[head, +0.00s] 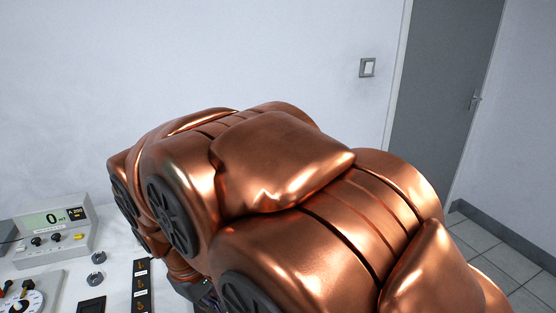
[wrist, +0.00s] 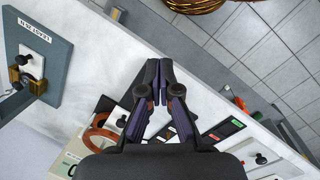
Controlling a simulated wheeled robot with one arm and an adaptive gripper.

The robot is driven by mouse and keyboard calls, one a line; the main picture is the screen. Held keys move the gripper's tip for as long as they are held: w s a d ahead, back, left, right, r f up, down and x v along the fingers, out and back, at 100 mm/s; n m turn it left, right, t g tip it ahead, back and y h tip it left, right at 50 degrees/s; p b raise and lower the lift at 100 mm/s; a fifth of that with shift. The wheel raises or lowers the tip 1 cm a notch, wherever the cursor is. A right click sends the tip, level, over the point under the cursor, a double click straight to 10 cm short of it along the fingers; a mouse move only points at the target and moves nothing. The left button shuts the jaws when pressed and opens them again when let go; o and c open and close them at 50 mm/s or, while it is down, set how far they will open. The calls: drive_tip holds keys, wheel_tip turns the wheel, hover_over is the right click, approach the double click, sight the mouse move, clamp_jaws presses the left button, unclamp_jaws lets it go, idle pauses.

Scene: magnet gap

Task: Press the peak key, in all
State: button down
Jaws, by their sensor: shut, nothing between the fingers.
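In the head view a beige meter (head: 52,256) stands at the left on the white bench. Its display reads 0 mT, with a dark "A 200" patch beside it. Dark knobs and a small yellow key (head: 79,236) sit on its front; I cannot read any label that marks the peak key. In the wrist view my gripper (wrist: 159,66) is shut and empty, its fingertips together above the bench near its edge. My copper arm fills the middle of the head view and hides much of the bench; the gripper cannot be made out there.
A dial box (head: 38,285), round grey knobs (head: 97,257) and a black strip (head: 141,287) lie near the meter. The wrist view shows a grey upright plate (wrist: 52,55) at left, a copper-coloured ring (wrist: 90,138), and tiled floor (wrist: 260,50) beyond the bench edge.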

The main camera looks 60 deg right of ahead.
drive_tip(key=w+d+r+n+g+h+p, duration=0.1)
drive_tip(key=d+r, duration=0.5)
drive_tip(key=d, duration=0.7)
drive_tip(key=w+d+r+n+g+h+p, duration=0.1)
drive_tip(key=w+d+r+h+p, duration=0.2)
drive_tip(key=d, duration=1.1)
drive_tip(key=w+d+r+n+h+p, duration=0.1)
drive_tip(key=w+d+r+p, duration=0.4)
drive_tip(key=d, duration=0.8)
drive_tip(key=w+r+h, duration=0.1)
drive_tip(key=w+r, duration=0.2)
drive_tip(key=r, duration=0.2)
drive_tip(key=shift+w+d+r+g+h+p, duration=0.2)
drive_tip(key=shift+r+g+h+p, duration=0.1)
drive_tip(key=shift+r+g+p, duration=0.1)
drive_tip(key=shift+f, duration=0.1)
wheel_tip(320, 180, down, 6)
drive_tip(key=b, duration=0.5)
drive_tip(key=shift+f, duration=0.15)
drive_tip(key=shift+f+b, duration=0.45)
drive_tip(key=shift+f, duration=0.75)
drive_tip(key=shift+f, duration=0.1)
drive_tip(key=shift+f, duration=0.3)
